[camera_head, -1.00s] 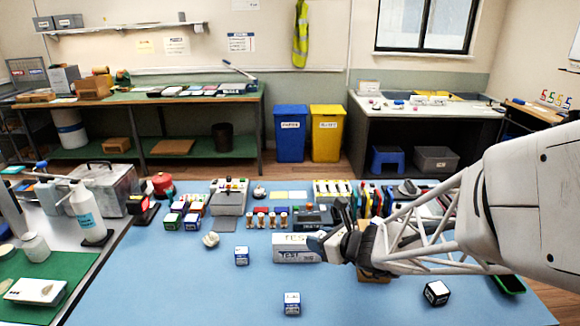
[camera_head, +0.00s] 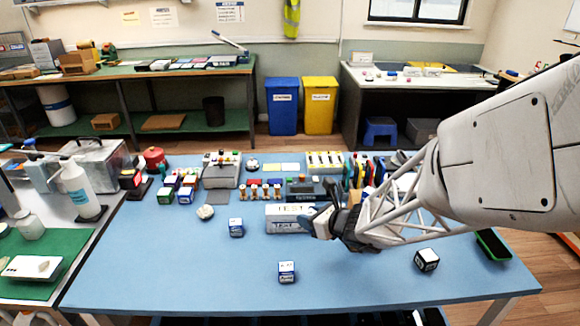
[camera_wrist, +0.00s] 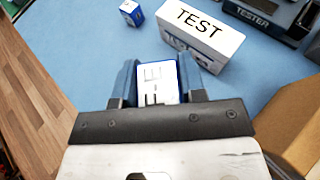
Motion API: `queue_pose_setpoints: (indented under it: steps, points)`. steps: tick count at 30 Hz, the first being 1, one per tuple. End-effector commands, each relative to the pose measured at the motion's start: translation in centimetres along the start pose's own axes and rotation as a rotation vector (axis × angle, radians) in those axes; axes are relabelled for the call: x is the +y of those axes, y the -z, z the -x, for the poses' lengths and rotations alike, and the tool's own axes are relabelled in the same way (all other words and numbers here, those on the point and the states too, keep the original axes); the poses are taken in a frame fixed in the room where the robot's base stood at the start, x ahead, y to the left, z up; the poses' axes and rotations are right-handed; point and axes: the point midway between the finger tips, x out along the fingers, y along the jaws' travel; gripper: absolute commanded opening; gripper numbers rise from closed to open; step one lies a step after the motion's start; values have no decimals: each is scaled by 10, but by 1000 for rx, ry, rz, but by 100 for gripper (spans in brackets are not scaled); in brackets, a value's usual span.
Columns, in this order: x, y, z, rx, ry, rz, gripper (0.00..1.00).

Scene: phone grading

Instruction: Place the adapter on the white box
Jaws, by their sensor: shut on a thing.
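My gripper (camera_wrist: 162,78) is shut on a small white-and-blue block with dark lettering (camera_wrist: 157,85), which I take to be the adapter. It sits between the two blue-grey fingers. The white box (camera_wrist: 203,32), marked TEST, lies just beyond the fingertips in the wrist view. In the head view the white box (camera_head: 285,217) is at mid-table and my gripper (camera_head: 318,221) is at its right end. The gripper hides that end of the box. I cannot tell whether the held block touches the box.
Small blue-and-white cubes (camera_head: 236,228) (camera_head: 286,272) stand left and in front. A black-and-white cube (camera_head: 427,260) stands to the right. A tester (camera_wrist: 257,10) lies behind the white box. A cardboard box (camera_wrist: 295,120) is close on the right in the wrist view. The front table is mostly clear.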

Motion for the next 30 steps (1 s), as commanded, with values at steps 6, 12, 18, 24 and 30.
queue_pose_setpoints:
  steps: [6,12,18,24,30]
  points:
    - [-18,-7,-26,-1,-1,0,15]
    - [-36,-14,-49,0,0,0,15]
    - [-52,-20,-72,1,0,0,15]
    - [-68,-26,-94,0,0,1,15]
    - [-79,-31,-108,0,0,0,15]
